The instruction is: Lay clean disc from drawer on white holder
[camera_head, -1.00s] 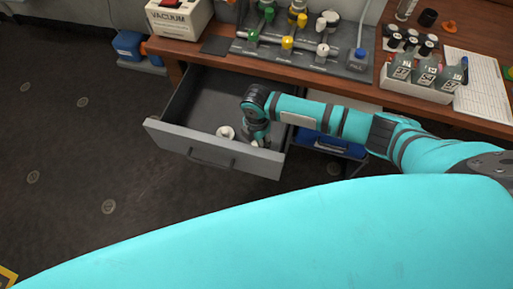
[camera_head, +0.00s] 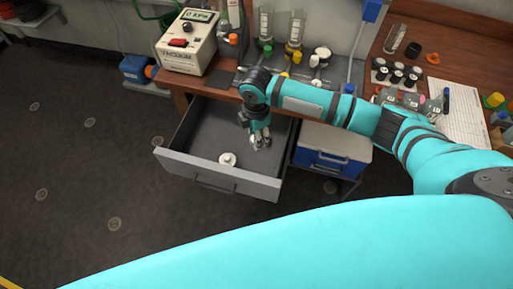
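The open grey drawer (camera_head: 262,185) sticks out below the wooden bench. A small round white piece (camera_head: 228,160) with a raised centre lies on its floor near the front; I cannot tell whether it is a disc or a holder. My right gripper (camera_head: 260,142) points down over the drawer's right part, behind and to the right of the white piece and apart from it. Something pale shows at its fingertips, but it is too small to tell whether it is held. My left gripper is not in view. No white holder can be made out for certain.
Bottles and a paper sheet (camera_head: 462,118) lie at the right.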

